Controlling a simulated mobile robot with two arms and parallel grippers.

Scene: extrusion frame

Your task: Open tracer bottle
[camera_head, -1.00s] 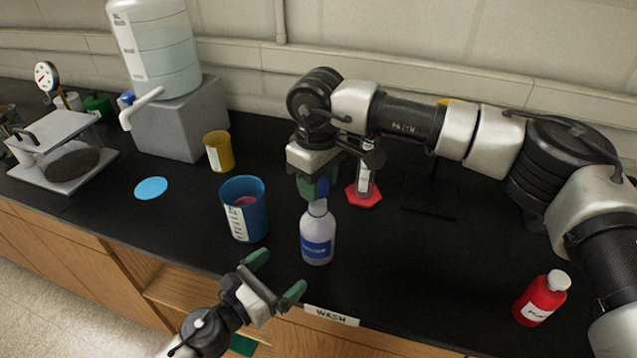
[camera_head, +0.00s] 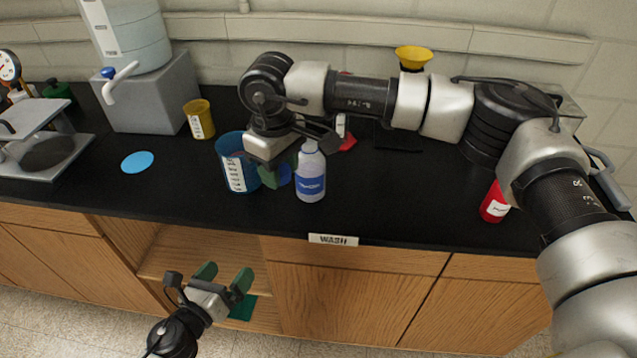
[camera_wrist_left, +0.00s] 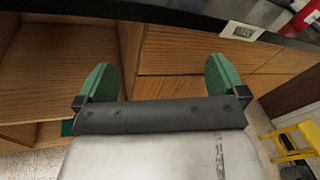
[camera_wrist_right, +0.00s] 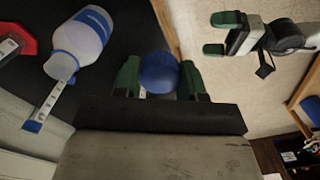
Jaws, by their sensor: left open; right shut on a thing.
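A white plastic bottle (camera_head: 311,178) with a blue label stands upright on the black bench; its top shows no blue cap. It also shows in the right wrist view (camera_wrist_right: 78,45). The label is too small to read. My right gripper (camera_head: 276,176) is shut on a blue cap (camera_wrist_right: 158,72), held just left of the bottle and apart from it, partly in front of the blue beaker. My left gripper (camera_head: 223,279) is open and empty, low in front of the cabinets; its spread green fingers show in the left wrist view (camera_wrist_left: 163,82).
A blue beaker (camera_head: 230,165) stands close left of my right gripper. A yellow cup (camera_head: 199,119), blue disc (camera_head: 138,162) and water dispenser (camera_head: 150,95) are further left. A red bottle (camera_head: 494,204) is at the right. The bench front by the WASH label (camera_head: 333,239) is clear.

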